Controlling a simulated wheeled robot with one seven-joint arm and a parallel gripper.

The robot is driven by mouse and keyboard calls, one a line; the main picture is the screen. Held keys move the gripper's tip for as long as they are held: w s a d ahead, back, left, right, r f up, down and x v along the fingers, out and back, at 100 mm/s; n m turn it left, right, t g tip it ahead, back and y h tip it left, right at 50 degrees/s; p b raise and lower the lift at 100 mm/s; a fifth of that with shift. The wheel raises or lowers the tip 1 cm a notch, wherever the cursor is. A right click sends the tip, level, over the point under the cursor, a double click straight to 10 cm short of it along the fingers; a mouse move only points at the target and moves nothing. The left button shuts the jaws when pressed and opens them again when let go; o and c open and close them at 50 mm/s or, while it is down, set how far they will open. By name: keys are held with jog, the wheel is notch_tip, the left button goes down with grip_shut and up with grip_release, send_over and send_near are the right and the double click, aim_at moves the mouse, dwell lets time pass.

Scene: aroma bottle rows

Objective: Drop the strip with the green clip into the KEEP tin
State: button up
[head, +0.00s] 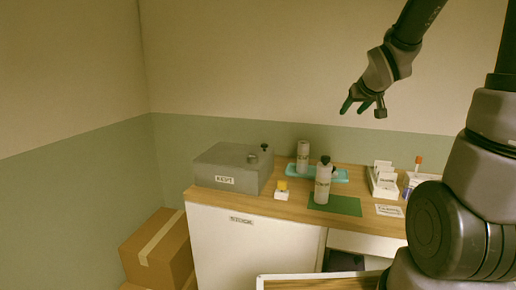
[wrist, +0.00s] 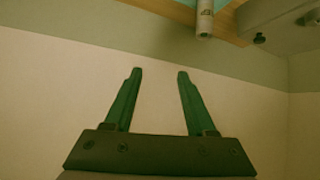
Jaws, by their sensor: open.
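My gripper (head: 364,107) is raised in the air in front of the back wall, above the table. Its two green fingers are apart with nothing between them, as the wrist view (wrist: 160,75) also shows. I cannot make out a strip with a green clip in either view. No tin that I can surely read as KEEP shows. A grey box (head: 227,165) at the table's left end bears a white label too small to read surely.
A grey bottle (head: 303,157) stands on a teal mat at the back; another (head: 322,183) stands on a dark green mat (head: 345,205). A small yellow-topped white block (head: 282,190) is near the front edge. A white card holder (head: 383,182) stands right. Cardboard boxes (head: 157,250) are left.

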jog(key=s+a+r+m+g+y, duration=0.1)
jog(key=s+a+r+m, duration=0.1)
jog(key=s, duration=0.9)
jog(key=s+a+r+m+g+y, duration=0.1)
jog(key=s+r, duration=0.4)
jog(key=s, duration=0.7)
jog(key=shift+a+r+m+g+y, duration=0.25)
jog(key=shift+a+m+g, duration=0.45)
jog(key=shift+a, duration=0.45)
